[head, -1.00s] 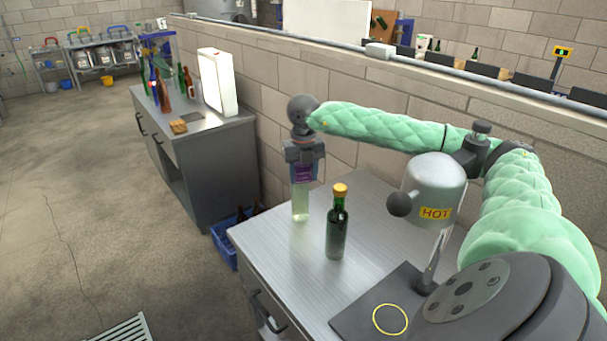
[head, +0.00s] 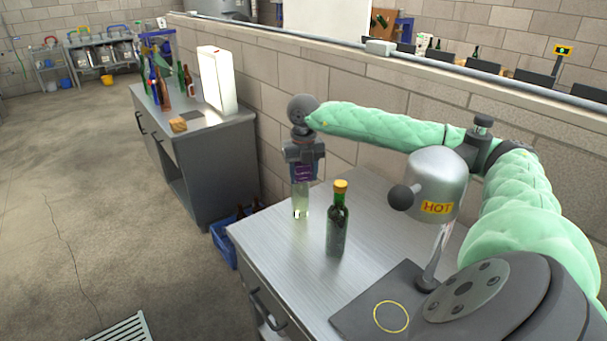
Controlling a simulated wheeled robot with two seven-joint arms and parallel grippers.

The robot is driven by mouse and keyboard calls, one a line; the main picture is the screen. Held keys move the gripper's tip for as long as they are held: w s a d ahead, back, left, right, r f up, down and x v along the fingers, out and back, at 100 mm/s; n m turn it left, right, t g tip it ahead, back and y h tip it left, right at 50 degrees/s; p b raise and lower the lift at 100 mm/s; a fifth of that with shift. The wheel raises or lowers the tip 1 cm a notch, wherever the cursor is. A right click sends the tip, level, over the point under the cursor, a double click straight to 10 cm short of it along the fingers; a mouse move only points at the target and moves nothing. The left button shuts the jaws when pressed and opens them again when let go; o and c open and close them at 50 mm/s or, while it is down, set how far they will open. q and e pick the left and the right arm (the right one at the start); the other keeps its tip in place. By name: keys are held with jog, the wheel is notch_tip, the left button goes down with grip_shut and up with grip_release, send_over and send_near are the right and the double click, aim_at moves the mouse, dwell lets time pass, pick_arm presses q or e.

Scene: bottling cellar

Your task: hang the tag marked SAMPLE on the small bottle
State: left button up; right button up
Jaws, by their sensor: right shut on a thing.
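My right gripper (head: 304,170) is shut on a purple tag (head: 303,173), pointing down over the small table. Light marks show on the tag, but they are too small to read. A clear, pale bottle (head: 301,202) stands upright on the table directly below the tag. Its upper part is hidden by the tag and the gripper, so I cannot tell whether the tag is around its neck or in front of it. A dark green bottle (head: 337,228) with an orange-yellow cap stands nearer, to the right. My left gripper is out of view.
A grey lamp-like device (head: 437,180) marked HOT stands on a dark plate (head: 350,318) at the table's right. A block wall (head: 355,150) runs behind. A second bench (head: 215,130) with bottles and a white panel (head: 216,80) is farther left. A blue crate (head: 224,243) sits on the floor.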

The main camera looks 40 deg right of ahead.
jog(key=shift+f+b, duration=0.45)
jog(key=shift+b, duration=0.05)
jog(key=o, duration=0.7)
jog(key=shift+r, duration=0.25)
dwell(0.6)
jog(key=shift+r+p, duration=1.7)
jog(key=shift+r, duration=2.1)
